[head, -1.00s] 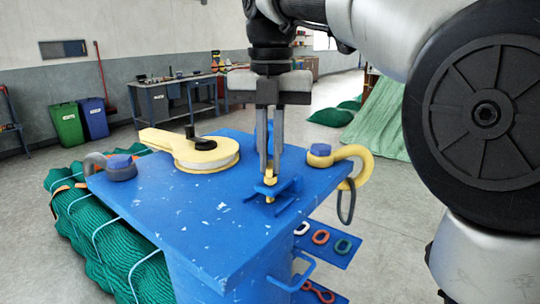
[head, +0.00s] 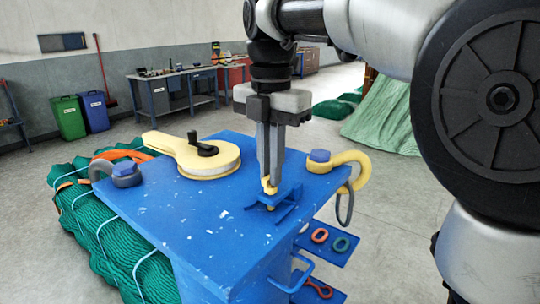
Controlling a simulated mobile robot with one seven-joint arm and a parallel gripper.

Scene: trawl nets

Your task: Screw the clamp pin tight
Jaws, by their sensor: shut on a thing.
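The clamp pin (head: 269,187) is a small yellow piece standing upright in a blue clamp bracket (head: 284,207) on the blue table top (head: 190,222). My gripper (head: 269,180) points straight down from above. Its grey fingers are shut on the top of the pin. The fingers hide most of the pin's head, and its lower end shows just below them at the bracket. I cannot tell how deep the thread sits.
A yellow snatch block (head: 215,155) with a black handle lies at the back. A grey shackle (head: 125,173) is at the left corner and a yellow shackle (head: 350,160) at the right. Coloured links (head: 320,235) lie on a low side shelf. Green netting (head: 90,235) lies left.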

